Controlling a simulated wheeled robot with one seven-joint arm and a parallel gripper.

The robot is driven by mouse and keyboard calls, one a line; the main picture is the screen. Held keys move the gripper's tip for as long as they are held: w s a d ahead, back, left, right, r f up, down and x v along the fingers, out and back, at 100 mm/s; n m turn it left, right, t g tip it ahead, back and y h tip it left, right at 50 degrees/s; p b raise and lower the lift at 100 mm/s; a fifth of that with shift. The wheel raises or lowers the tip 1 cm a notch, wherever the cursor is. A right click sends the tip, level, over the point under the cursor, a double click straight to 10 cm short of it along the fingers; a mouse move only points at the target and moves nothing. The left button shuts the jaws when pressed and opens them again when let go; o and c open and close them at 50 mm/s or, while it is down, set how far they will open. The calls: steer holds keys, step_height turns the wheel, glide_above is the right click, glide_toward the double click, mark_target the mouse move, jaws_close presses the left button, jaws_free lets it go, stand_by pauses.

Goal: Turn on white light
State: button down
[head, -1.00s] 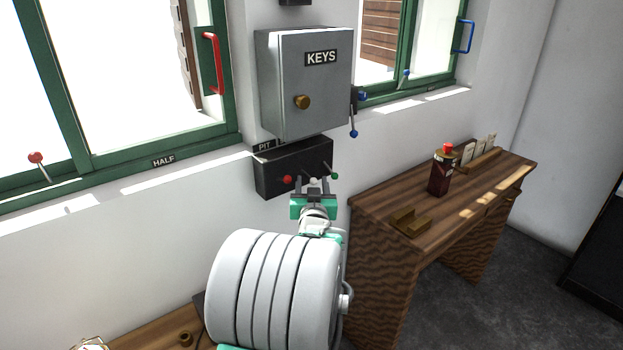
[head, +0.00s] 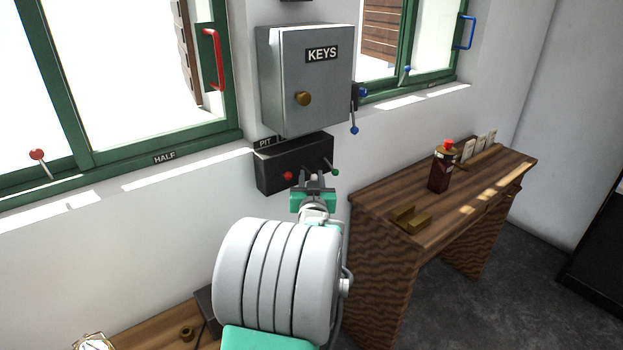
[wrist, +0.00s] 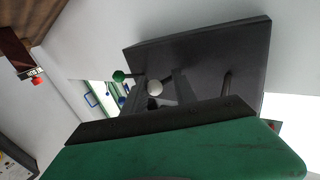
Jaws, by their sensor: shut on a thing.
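A black switch box (head: 262,172) is on the wall under the grey KEYS cabinet. It carries a red knob (head: 288,176) on the left and a green knob (head: 335,171) on the right. The white knob (wrist: 154,87) shows in the wrist view between the dark fingers of my gripper (wrist: 162,91); the green knob (wrist: 119,76) is beside it. In the head view my gripper (head: 314,180) is at the box's lower front and hides the white knob. My gripper is shut on the white knob's lever; the exact contact is partly hidden.
The grey KEYS cabinet (head: 304,85) hangs just above the box, with a blue-knobbed lever (head: 354,130) to its right. Green-framed windows flank the cabinet.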

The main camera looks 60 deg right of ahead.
mark_target(311, 175)
steer(key=shift+s+r, duration=0.15)
steer(key=shift+r+n+g+y+p, duration=0.5)
steer(key=shift+r+n+y+p, duration=0.15)
steer(key=shift+p, duration=0.2)
steer(key=shift+d+r+n+g+y+p, duration=0.1)
steer(key=shift+r+n+g+y+p, duration=0.4)
steer(key=shift+g+y+p, duration=0.25)
steer(key=shift+d+r+n+g+y+p, duration=0.1)
steer(key=shift+r+n+g+y+p, duration=0.35)
steer(key=shift+g+y+p, duration=0.3)
steer(key=c, duration=1.1)
jaws_free()
steer(key=shift+w, duration=0.2)
steer(key=b+v, duration=0.2)
steer(key=v, duration=0.5)
steer(key=shift+s+a+r+b, duration=0.15)
steer(key=shift+a+r+b, duration=0.05)
steer(key=shift+a+b, duration=0.15)
